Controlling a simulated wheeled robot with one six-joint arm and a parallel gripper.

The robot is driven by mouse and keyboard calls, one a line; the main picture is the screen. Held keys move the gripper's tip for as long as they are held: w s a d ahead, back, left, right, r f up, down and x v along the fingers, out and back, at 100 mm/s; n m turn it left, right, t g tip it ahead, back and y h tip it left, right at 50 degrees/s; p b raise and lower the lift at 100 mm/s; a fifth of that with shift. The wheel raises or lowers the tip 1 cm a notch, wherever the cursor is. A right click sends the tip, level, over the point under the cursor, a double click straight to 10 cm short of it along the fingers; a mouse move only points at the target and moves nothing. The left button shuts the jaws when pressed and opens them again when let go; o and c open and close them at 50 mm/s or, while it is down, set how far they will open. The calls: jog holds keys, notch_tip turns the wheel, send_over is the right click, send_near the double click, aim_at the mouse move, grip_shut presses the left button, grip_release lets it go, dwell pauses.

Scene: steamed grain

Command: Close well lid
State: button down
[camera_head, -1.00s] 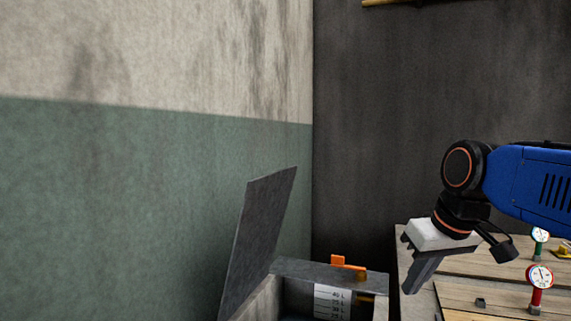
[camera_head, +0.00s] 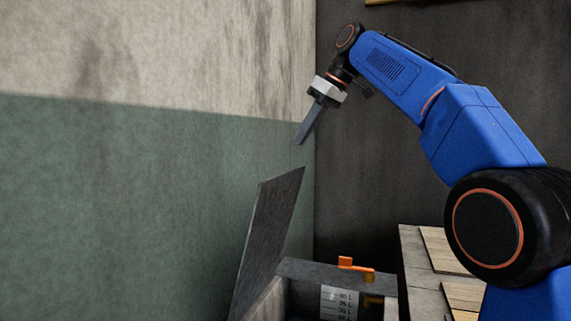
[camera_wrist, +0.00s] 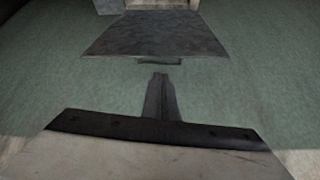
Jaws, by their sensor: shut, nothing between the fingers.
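The well lid (camera_head: 268,238) is a flat grey panel standing open, tilted up on the left side of the well box, near the green and white wall. It also shows in the wrist view (camera_wrist: 157,35), beyond my fingertips. The well (camera_head: 337,271) is a grey box at the bottom of the head view, with a litre scale inside. My gripper (camera_head: 300,142) is shut and empty, just above the lid's top edge and apart from it in the head view. In the wrist view the shut fingers (camera_wrist: 160,80) point toward the lid's edge.
An orange handle (camera_head: 346,264) sits at the well's back rim. The wall (camera_head: 130,190) is close behind the lid on the left.

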aim_at(286, 173)
jog(key=shift+n+y, duration=0.3)
jog(key=shift+n, duration=0.6)
jog(key=x, duration=0.9)
jog(key=shift+w+a, duration=0.25)
jog(key=shift+a, duration=0.2)
jog(key=shift+s+d+f, duration=0.2)
jog(key=shift+d+f, duration=0.1)
jog(key=shift+d, duration=0.25)
jog(key=shift+d, duration=0.1)
